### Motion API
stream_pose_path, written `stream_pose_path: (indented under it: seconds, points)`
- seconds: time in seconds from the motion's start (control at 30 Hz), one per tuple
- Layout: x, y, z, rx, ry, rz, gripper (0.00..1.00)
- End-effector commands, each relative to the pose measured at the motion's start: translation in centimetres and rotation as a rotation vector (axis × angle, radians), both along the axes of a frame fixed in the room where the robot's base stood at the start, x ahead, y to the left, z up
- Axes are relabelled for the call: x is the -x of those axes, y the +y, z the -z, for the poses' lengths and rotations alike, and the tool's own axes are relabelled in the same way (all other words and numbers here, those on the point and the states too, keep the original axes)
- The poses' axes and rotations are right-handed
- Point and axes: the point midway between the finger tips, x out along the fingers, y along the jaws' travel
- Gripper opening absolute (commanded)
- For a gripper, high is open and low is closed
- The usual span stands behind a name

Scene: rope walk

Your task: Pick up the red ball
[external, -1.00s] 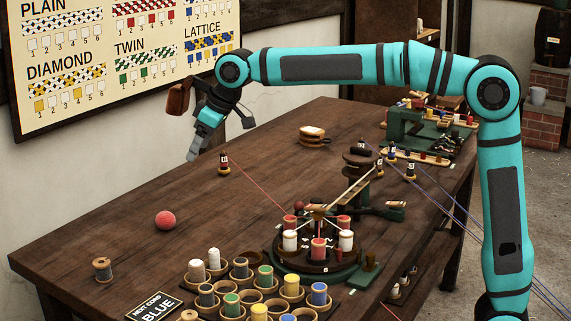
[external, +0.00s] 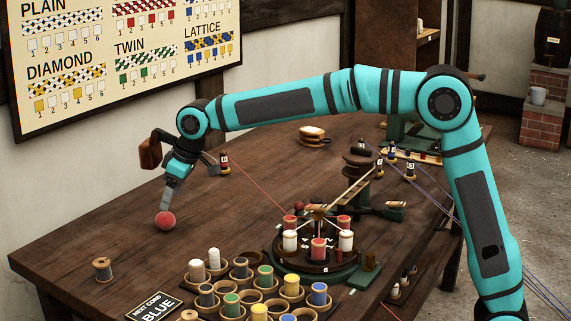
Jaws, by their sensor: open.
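The red ball (external: 165,221) rests on the dark wooden table (external: 105,224), toward its left side. My gripper (external: 167,206) points down at the ball from above, with its fingertips at the ball's upper part. The jaws are open. One finger overlaps the top of the ball in this view. The far finger is hidden, and I cannot tell whether the fingers touch the ball.
A thread spool (external: 102,269) stands to the ball's front left. A "BLUE" sign (external: 154,308) and a rack of coloured spools (external: 222,300) are at the front. A round braiding device (external: 318,262) stands to the right. The table around the ball is clear.

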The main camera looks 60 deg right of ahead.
Motion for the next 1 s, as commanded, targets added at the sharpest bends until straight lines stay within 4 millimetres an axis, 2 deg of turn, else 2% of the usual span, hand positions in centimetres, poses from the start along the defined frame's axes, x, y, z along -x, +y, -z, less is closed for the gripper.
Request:
stream_pose_path:
  seconds: [0.1, 0.37, 0.7, 0.97, 1.0]
  points:
    - [-0.4, 0.2, 1.2, 0.0, 0.001, 0.0, 0.71]
    - [-0.8, 0.2, 2.3, 0.0, 0.001, 0.0, 0.71]
    - [-2.2, 0.4, 6.1, 0.001, 0.0, 0.001, 0.71]
    - [-2.3, 0.5, 6.4, 0.001, 0.0, 0.001, 0.71]
    - [-2.3, 0.5, 6.4, 0.001, 0.0, 0.001, 0.64]
